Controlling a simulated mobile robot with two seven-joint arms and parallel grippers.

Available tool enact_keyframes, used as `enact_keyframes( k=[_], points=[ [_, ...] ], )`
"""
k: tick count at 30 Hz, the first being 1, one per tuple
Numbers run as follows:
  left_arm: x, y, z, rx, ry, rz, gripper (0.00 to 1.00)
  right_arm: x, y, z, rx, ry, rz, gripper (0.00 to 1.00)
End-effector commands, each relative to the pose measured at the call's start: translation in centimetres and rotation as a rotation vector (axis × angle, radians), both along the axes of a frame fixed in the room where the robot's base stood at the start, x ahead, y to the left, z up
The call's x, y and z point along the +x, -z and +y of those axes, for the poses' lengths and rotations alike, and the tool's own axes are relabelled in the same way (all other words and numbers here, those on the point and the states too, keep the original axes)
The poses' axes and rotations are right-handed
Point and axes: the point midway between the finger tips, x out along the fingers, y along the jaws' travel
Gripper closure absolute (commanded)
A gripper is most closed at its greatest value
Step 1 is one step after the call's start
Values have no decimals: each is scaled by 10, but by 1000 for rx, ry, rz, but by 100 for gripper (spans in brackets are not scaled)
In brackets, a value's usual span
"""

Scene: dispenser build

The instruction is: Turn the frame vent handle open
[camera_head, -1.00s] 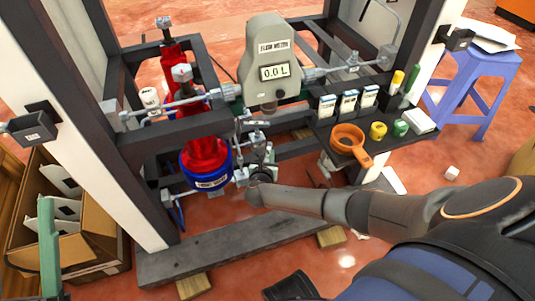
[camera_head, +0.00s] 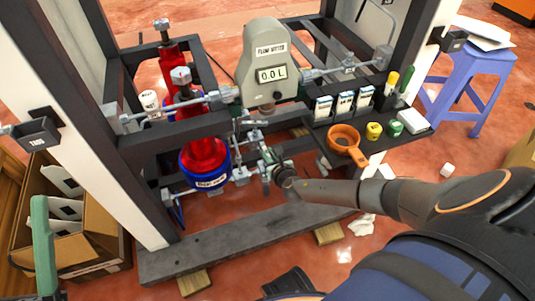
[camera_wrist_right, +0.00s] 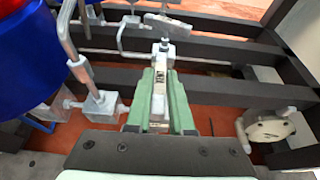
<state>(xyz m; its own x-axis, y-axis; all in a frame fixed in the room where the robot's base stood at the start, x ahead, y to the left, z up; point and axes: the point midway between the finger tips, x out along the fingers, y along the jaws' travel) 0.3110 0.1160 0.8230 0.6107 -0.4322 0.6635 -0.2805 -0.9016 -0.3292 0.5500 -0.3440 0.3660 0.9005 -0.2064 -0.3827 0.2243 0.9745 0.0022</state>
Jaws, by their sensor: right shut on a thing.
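My right gripper (camera_head: 268,154) is low in the frame, below the flow meter and to the right of the blue-based red cylinder. In the right wrist view its two green fingers (camera_wrist_right: 162,75) are shut on a pale metal piece (camera_wrist_right: 160,103), which looks like the frame vent handle. Metal fittings with a silver lever (camera_wrist_right: 167,23) show just beyond the fingertips. In the head view, my gripper largely hides the held piece. A green finger of what looks like my left gripper (camera_head: 43,240) shows at the lower left, apart from the frame; its opening is unclear.
The flow meter (camera_head: 265,60) reads 0.0 L above the gripper. The red cylinder (camera_head: 204,155) stands at left. A dark shelf (camera_head: 398,146) at right holds an orange strap wrench (camera_head: 345,142), caps and small boxes. A cardboard box (camera_head: 100,225) is at lower left.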

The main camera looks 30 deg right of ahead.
Motion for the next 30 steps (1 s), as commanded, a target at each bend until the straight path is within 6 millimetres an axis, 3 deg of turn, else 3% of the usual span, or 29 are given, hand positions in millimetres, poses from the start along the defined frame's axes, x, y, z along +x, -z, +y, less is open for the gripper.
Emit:
enact_keyframes(
  k=[11,12,19,30],
  points=[
    [0,0,0,-5,-1,1,50,-1,1,0,-5,-9,3,100],
    [0,0,0,-6,-1,1,50,-1,1,0,-4,-8,3,75],
    [0,-1,0,-11,-3,0,50,0,0,0,-3,-7,2,50],
    [0,-9,0,-14,-1,0,50,-8,-5,2,-2,-7,3,50]
  ],
)
